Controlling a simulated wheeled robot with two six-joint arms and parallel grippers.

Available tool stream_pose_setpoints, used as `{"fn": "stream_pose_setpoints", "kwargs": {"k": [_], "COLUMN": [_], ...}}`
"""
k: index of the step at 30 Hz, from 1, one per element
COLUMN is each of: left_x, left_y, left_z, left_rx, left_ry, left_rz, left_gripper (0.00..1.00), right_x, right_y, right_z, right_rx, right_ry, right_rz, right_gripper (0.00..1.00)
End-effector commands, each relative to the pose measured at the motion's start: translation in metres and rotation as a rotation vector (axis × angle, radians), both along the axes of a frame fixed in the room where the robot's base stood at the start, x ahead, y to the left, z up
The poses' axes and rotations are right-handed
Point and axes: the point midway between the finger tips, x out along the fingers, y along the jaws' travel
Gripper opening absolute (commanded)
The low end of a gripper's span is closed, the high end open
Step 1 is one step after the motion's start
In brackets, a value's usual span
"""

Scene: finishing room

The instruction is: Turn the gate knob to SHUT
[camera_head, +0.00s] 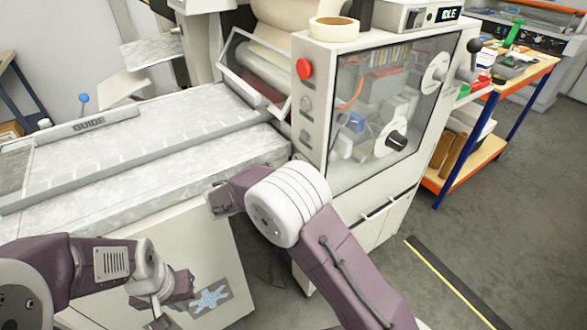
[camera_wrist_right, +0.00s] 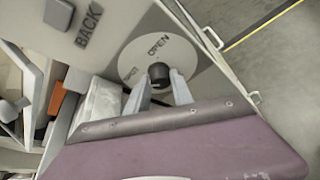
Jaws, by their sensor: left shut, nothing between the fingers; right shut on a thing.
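In the right wrist view the gate knob (camera_wrist_right: 159,72) is a black knob in the middle of a round pale dial (camera_wrist_right: 138,55). The word OPEN shows on the dial above the knob; a smaller word on its left is too blurred to read. My right gripper (camera_wrist_right: 161,84) is shut on the knob, one finger on each side. I cannot make out which way the knob points. In the head view the right arm's fingers and this dial are not clearly visible. My left gripper (camera_head: 158,309) is shut and empty, low at the left, away from the machine's controls.
The machine (camera_head: 327,110) has a red button (camera_head: 304,69), a window with another black knob (camera_head: 396,141) and a display reading IDLE. A feed table (camera_head: 150,150) with a GUIDE bar lies left. A panel marked BACK (camera_wrist_right: 89,24) adjoins the dial.

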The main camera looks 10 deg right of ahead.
Motion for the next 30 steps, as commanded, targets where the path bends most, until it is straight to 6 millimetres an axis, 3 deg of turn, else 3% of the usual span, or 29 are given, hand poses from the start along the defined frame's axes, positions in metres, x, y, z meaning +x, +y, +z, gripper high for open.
{"fn": "stream_pose_setpoints", "kwargs": {"k": [4, 18, 19, 21, 30], "left_x": [0.0, 0.0, 0.0, 0.0, 0.0], "left_y": [0.0, 0.0, 0.0, 0.0, 0.0], "left_z": [0.008, 0.0086, 0.0086, 0.0086, 0.009], "left_rx": [0.0, 0.0, 0.0, 0.0, 0.0], "left_ry": [0.0, 0.0, 0.0, 0.0, 0.0], "left_rz": [0.0, 0.0, 0.0, 0.0, 0.0], "left_gripper": [0.0, 0.0, 0.0, 0.0, 0.0], "right_x": [-0.0003, -0.0002, -0.0002, -0.0001, -0.0004], "right_y": [-0.0001, 0.0001, 0.0001, 0.0001, 0.0017], "right_z": [0.0001, -0.0015, -0.0015, -0.0013, 0.0004], "right_rx": [-0.007, -0.011, -0.011, -0.012, -0.011], "right_ry": [0.027, 0.035, 0.036, 0.035, 0.033], "right_rz": [-0.001, 0.0, -0.001, -0.001, 0.0], "right_gripper": [0.0, 0.0, 0.36, 0.49, 0.49]}}
